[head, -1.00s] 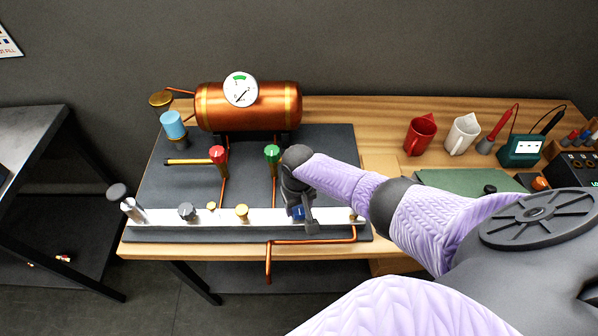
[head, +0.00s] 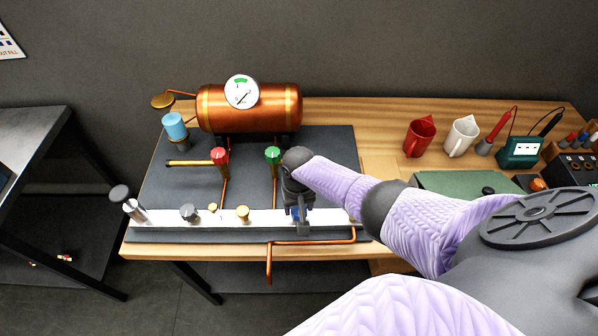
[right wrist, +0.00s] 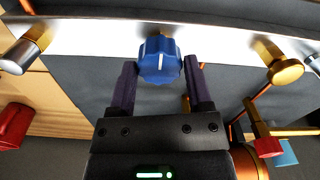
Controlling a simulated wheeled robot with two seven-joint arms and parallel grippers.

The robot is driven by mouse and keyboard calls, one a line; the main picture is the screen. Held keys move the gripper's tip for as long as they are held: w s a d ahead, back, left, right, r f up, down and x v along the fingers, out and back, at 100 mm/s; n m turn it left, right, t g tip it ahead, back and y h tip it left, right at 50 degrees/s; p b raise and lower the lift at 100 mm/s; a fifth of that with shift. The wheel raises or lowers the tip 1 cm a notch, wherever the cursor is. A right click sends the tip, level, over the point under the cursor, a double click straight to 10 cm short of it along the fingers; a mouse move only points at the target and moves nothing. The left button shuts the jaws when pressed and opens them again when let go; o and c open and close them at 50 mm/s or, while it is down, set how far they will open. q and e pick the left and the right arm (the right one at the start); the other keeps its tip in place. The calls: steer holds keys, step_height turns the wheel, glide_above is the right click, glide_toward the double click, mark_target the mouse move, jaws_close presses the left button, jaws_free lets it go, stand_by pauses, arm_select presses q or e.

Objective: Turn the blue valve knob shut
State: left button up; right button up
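The blue valve knob (right wrist: 159,60) is a fluted knob on the white rail, seen close up in the right wrist view. In the head view only a bit of the blue knob (head: 297,212) shows past my gripper. My right gripper (right wrist: 160,72) has one dark finger on each side of the knob, with almost no gap visible, so it looks shut on it. In the head view my right gripper (head: 299,212) points down at the rail. My left gripper is not in view.
The white rail (head: 270,217) also carries a grey knob (head: 188,212) and a brass knob (head: 242,213). Behind stand a red valve (head: 220,156), a green valve (head: 272,155) and a copper boiler (head: 270,107). A copper pipe (head: 312,242) runs along the front edge.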

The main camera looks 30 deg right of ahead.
steer(key=o, duration=0.3)
step_height(320, 180, up, 10)
steer(key=p, duration=0.4)
steer(key=shift+p, duration=0.35)
